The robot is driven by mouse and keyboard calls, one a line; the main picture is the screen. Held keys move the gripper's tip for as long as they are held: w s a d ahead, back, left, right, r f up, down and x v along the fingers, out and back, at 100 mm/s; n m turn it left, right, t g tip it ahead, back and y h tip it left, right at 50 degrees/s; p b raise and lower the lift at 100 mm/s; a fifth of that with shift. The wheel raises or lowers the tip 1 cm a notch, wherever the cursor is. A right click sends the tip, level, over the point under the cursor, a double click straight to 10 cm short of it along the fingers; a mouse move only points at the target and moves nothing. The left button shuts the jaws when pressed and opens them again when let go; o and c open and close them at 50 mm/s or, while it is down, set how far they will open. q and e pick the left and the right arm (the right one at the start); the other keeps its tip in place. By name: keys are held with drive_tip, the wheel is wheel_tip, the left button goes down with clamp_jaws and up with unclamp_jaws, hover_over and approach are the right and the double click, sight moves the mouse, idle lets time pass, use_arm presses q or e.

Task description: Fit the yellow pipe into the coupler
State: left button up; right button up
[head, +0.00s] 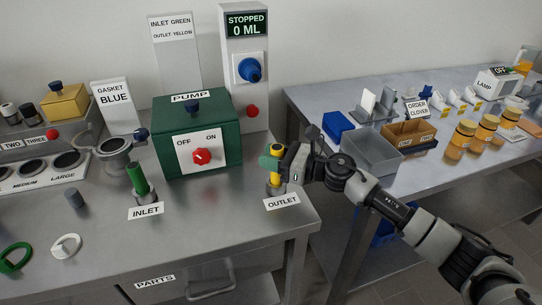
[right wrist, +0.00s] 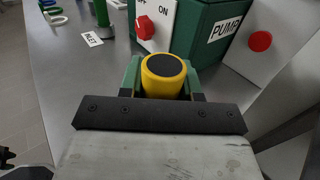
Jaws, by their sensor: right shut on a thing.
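The yellow pipe (head: 276,178) stands upright at the OUTLET spot, near the front right of the steel bench. Its dark round top shows in the right wrist view (right wrist: 165,68). My right gripper (head: 275,163) is shut on the pipe, with its green fingers on either side. The grey coupler (head: 273,190) is directly under the pipe, above the OUTLET label (head: 282,202). The pipe's lower end meets the coupler's mouth; I cannot tell how deep it sits. The coupler is hidden in the right wrist view.
The green pump box (head: 215,112) with its red knob (head: 202,156) stands left of the pipe. A green pipe (head: 137,178) stands at INLET (head: 146,211). The meter column (head: 245,95) reads STOPPED, 0 ML. A gap separates this bench from the right table (head: 320,100).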

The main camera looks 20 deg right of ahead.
drive_tip(key=shift+f+b, duration=1.25)
drive_tip(key=shift+f, duration=0.05)
drive_tip(key=o, duration=1)
drive_tip(key=shift+o, duration=0.2)
drive_tip(key=b+v, duration=0.2)
drive_tip(key=v, duration=0.7)
drive_tip(key=shift+s+d, duration=0.2)
drive_tip(key=shift+d, duration=0.05)
drive_tip(key=shift+s+d+r+b, duration=0.1)
drive_tip(key=shift+s+d+b, duration=0.25)
drive_tip(key=shift+d, duration=0.15)
